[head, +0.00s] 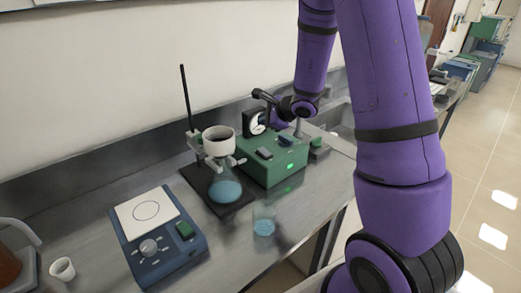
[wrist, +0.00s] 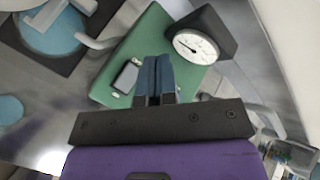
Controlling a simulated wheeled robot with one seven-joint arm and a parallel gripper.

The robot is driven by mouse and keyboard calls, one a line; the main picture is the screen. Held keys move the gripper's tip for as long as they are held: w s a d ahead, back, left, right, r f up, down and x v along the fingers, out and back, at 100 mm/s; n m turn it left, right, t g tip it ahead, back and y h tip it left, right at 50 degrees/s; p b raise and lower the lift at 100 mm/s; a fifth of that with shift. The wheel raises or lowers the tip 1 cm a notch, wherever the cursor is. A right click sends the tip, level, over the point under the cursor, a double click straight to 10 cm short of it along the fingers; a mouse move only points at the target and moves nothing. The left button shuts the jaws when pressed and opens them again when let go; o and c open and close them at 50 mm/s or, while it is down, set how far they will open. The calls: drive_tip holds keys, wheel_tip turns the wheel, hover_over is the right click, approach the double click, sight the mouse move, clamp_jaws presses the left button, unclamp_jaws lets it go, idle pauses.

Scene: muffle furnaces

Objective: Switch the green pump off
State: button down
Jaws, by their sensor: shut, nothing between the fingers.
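The green pump (head: 273,174) stands on the steel bench behind the flask, with a lit green light (head: 291,166) on its front. Its grey rocker switch (head: 264,153) is on the top face and also shows in the wrist view (wrist: 126,76); I cannot tell which way it is tipped. A round dial gauge (head: 257,123) in a black housing stands at the pump's back. My gripper (wrist: 155,62) is shut and empty, its blue fingertips over the pump top, right of the switch and apart from it in the wrist view.
A clamp stand with a white funnel (head: 218,140) over a flask of blue liquid (head: 225,190) is left of the pump. A beaker (head: 264,222) stands in front. A blue hotplate (head: 160,240) is at front left. A sink (head: 345,125) lies beyond the pump.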

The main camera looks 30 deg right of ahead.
sight(261, 150)
drive_tip(key=shift+w+a+f, duration=0.1)
drive_tip(key=shift+w+f, duration=0.1)
drive_tip(key=shift+f, duration=1.25)
drive_tip(key=shift+w+d+f, duration=0.1)
drive_tip(key=shift+w+f, duration=0.1)
drive_tip(key=shift+f, duration=1.3)
drive_tip(key=shift+w+a+f, duration=0.1)
drive_tip(key=shift+w+f, duration=0.1)
drive_tip(key=shift+f, duration=1.25)
drive_tip(key=shift+f, duration=0.2)
drive_tip(key=shift+f, duration=0.2)
drive_tip(key=shift+w+f, duration=0.1)
drive_tip(key=shift+f, duration=0.2)
drive_tip(key=shift+r, duration=0.1)
drive_tip(key=shift+r, duration=0.65)
drive_tip(key=shift+s+r, duration=0.25)
drive_tip(key=shift+r, duration=1)
drive_tip(key=shift+s+r, duration=0.2)
drive_tip(key=shift+r, duration=1.05)
